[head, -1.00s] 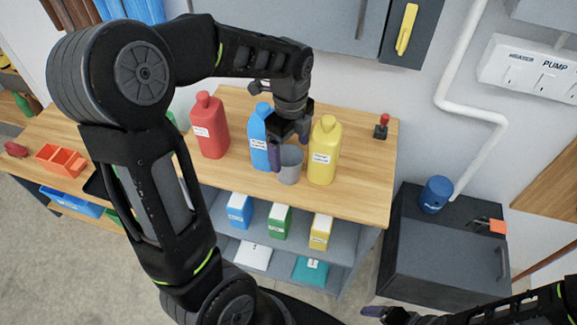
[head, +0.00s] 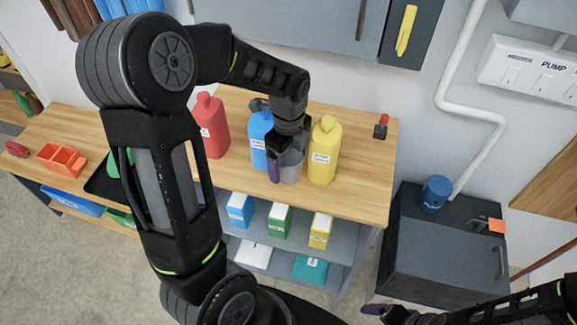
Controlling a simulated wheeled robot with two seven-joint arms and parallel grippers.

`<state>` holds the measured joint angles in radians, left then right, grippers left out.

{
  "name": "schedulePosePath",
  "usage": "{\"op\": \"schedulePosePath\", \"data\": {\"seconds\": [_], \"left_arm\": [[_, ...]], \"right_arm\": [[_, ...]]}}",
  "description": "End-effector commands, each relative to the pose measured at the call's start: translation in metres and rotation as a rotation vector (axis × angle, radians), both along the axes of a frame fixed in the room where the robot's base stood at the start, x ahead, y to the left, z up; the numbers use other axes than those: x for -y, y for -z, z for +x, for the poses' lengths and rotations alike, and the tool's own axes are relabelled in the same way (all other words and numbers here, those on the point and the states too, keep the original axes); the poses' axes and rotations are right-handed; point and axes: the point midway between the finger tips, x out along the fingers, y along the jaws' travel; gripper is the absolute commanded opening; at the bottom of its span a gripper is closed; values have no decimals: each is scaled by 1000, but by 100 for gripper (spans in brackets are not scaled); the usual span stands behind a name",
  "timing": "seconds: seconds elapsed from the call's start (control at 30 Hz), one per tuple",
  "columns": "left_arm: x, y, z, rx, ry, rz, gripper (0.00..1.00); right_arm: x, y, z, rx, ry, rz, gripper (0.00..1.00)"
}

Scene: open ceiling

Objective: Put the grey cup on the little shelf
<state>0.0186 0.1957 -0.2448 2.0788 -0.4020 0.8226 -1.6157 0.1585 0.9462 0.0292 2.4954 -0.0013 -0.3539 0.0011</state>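The grey cup (head: 291,173) stands upright on the wooden workbench, between the blue bottle (head: 260,138) and the yellow bottle (head: 324,152). My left gripper (head: 285,163) points down at the cup, with one purple-tipped finger at the cup's left side. Its other finger is hard to make out, so I cannot tell whether it grips the cup. My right gripper (head: 383,313) is low at the bottom edge, mostly cut off, away from the bench. No separate little shelf is clear; shelves (head: 285,254) with boxes show under the bench.
A red bottle (head: 213,128) stands left of the blue one. The yellow bottle is close to the cup's right. A small red-topped item (head: 381,127) is at the bench's back right. A dark cabinet (head: 440,255) carries a blue mug (head: 436,192). The bench's right front is clear.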

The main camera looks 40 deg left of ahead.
Motion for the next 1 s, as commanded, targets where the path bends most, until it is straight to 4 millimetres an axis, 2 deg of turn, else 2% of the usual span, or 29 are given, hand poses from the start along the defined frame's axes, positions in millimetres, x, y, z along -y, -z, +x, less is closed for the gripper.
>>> {"op": "schedulePosePath", "data": {"seconds": [0.07,0.83,1.0], "left_arm": [[0,0,0,0,0,0,79],[0,0,0,0,0,0,16],[0,0,0,0,0,0,16]], "right_arm": [[0,0,0,0,0,0,91],[0,0,0,0,0,0,91],[0,0,0,0,0,0,91]]}}
